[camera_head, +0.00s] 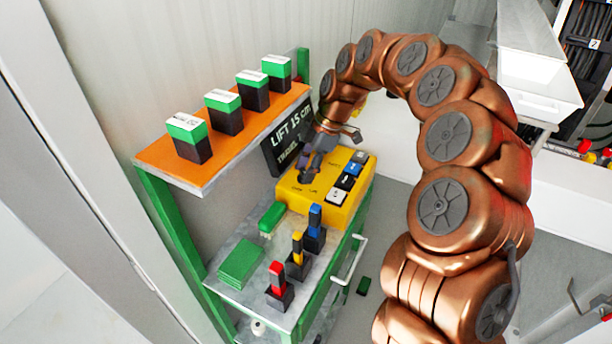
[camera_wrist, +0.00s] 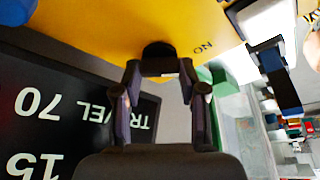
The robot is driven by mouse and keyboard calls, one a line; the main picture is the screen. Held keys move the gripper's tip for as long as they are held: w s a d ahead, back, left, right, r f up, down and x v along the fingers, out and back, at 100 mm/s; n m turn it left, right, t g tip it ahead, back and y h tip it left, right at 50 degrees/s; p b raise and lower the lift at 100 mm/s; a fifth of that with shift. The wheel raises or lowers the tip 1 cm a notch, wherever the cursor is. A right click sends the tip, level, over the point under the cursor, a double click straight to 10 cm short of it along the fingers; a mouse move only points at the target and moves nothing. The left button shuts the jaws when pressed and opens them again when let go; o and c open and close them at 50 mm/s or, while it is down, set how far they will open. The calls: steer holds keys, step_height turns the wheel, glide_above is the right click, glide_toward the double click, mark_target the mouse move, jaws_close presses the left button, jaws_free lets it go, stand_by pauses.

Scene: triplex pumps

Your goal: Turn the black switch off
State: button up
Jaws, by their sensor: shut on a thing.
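The yellow control box (camera_head: 320,202) stands at the far end of the green-framed bench; its yellow face (camera_wrist: 110,32) fills the top of the wrist view. A black switch (camera_wrist: 158,50) sticks out from the box edge beside an upside-down "ON" label (camera_wrist: 203,46). My gripper (camera_wrist: 160,70) has its two fingers on either side of this switch, shut on it. In the head view my gripper (camera_head: 307,172) reaches down at the box's left part and largely hides the switch. The switch's exact position is hard to tell.
A black display (camera_head: 290,135) reading "LIFT 15 cm" stands right behind my gripper. Several coloured buttons (camera_head: 345,181) line the box's right side. Red, yellow and blue levers (camera_head: 297,250) stand nearer. An orange shelf (camera_head: 215,160) holds several green-black blocks.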

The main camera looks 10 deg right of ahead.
steer(key=m+b, duration=0.1)
steer(key=m+t+b, duration=0.1)
steer(key=m+b, duration=0.2)
steer(key=shift+s+d+f+m+t+b, duration=0.1)
steer(key=shift+s+f+m+t+b, duration=0.1)
steer(key=shift+f+m+t+b, duration=0.15)
steer(key=shift+r+m+t+h+b, duration=0.2)
steer(key=shift+m+t+b, duration=0.4)
steer(key=shift+m, duration=0.55)
steer(key=shift+r+m+t+h+b, duration=0.1)
steer(key=shift+m+t+h+b, duration=0.15)
steer(key=shift+m+b, duration=0.7)
steer(key=shift+m, duration=0.25)
steer(key=o, duration=0.9)
steer(key=shift+c, duration=0.2)
steer(key=shift+r, duration=0.1)
steer(key=v, duration=1.2)
